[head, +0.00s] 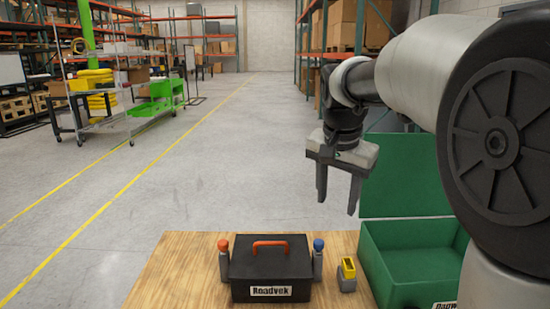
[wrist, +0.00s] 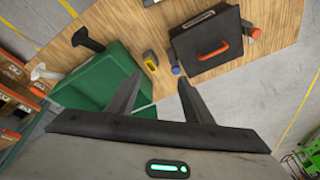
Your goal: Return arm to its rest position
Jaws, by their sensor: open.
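My gripper (head: 337,188) hangs in the air above the right part of the wooden table in the head view. Its two fingers point down, spread apart, with nothing between them. In the wrist view, my gripper (wrist: 160,90) also shows open and empty. My arm reaches in from the right side of the head view and hides part of the green box.
A black case (head: 270,270) with an orange handle stands on the table (head: 180,265), between an orange-topped and a blue-topped post. A yellow-and-grey block (head: 347,274) sits beside it. An open green box (head: 405,240) is at right. Air left of my gripper is clear.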

